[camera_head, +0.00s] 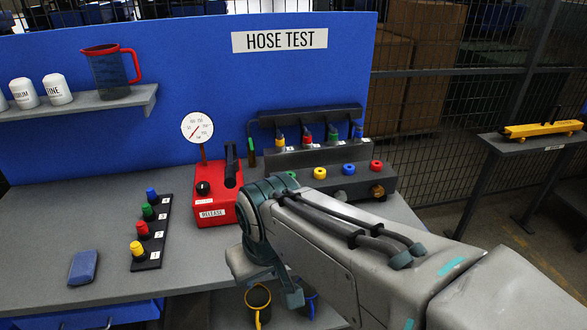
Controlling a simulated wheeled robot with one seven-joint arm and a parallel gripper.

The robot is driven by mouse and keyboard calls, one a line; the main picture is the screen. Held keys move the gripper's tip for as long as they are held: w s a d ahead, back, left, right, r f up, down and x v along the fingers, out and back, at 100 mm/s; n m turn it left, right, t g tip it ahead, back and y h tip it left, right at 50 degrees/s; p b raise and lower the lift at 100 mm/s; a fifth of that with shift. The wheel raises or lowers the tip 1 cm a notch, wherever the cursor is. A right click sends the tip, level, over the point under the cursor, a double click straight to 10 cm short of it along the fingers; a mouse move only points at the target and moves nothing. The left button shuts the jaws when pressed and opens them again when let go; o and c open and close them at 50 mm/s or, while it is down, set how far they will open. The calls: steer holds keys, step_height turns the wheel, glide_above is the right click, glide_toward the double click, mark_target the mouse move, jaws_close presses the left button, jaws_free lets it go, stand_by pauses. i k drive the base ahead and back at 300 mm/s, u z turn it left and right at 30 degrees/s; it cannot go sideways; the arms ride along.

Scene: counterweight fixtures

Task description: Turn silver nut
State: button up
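No silver nut can be made out on the bench. A brass-coloured nut-like fitting (377,191) sits at the right end of the dark manifold block (330,186), which has green, yellow, blue and red caps on top. My arm reaches in from the lower right, and its wrist covers the manifold's left front. Teal parts at the arm's end (292,296) point down at the bench's front edge. My gripper's fingers cannot be made out clearly, so its opening and any contact are unclear.
A red pump (213,193) with a gauge (197,127) stands left of the manifold. A black strip (150,235) of coloured fittings and a blue pad (83,267) lie further left. Hoses hang from a rack (310,115) behind. A yellow tool (540,129) lies on a right side stand.

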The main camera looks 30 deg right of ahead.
mark_target(340, 196)
steer(key=z, duration=0.5)
steer(key=k, duration=0.3)
steer(key=z, duration=0.6)
steer(key=i, duration=0.4)
